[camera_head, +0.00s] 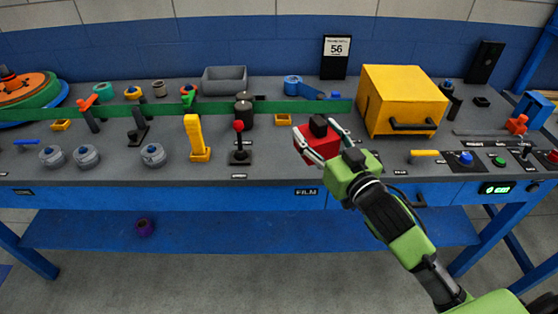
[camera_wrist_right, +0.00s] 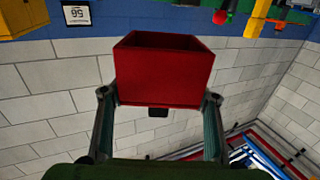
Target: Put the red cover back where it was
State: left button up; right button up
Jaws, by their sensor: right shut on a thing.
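The red cover (camera_head: 304,149) is a small box with a black knob on it. My right gripper (camera_head: 320,141) is shut on it, one finger on each side, over the front middle of the grey bench top (camera_head: 270,165), left of the yellow box. In the right wrist view the cover (camera_wrist_right: 160,78) sits between the two fingertips of the right gripper (camera_wrist_right: 158,98), its hollow side partly showing. Whether it touches the bench is hard to tell. What lies behind the cover and gripper is hidden in the head view. My left gripper is not in view.
The yellow box (camera_head: 395,92) with a black handle stands close behind the right gripper. A red-topped lever (camera_head: 239,142) and a yellow upright handle (camera_head: 195,135) stand to the left. Buttons, including a blue one (camera_head: 466,157), line the right front. A green strip (camera_head: 180,109) crosses the bench.

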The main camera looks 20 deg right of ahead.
jog(key=w+a+f, duration=0.1)
jog(key=w+f, duration=0.1)
jog(key=w, duration=0.1)
jog(key=w+a+f, duration=0.2)
jog(key=w+f, duration=0.1)
jog(key=w, duration=0.1)
jog(key=w+a+f, duration=0.2)
jog(key=w+f, duration=0.1)
jog(key=w, duration=0.1)
jog(key=shift+w+f, duration=0.15)
jog(key=shift+f, duration=0.1)
jog(key=shift+w+a+f, duration=0.1)
jog(key=shift+w+f, duration=0.1)
jog(key=shift+f, duration=0.05)
jog(key=shift+w+a+f, duration=0.1)
jog(key=shift+f, duration=1.6)
jog(key=shift+f, duration=0.2)
jog(key=o, duration=1.2)
jog(key=shift+c, duration=0.2)
jog(key=shift+r, duration=0.15)
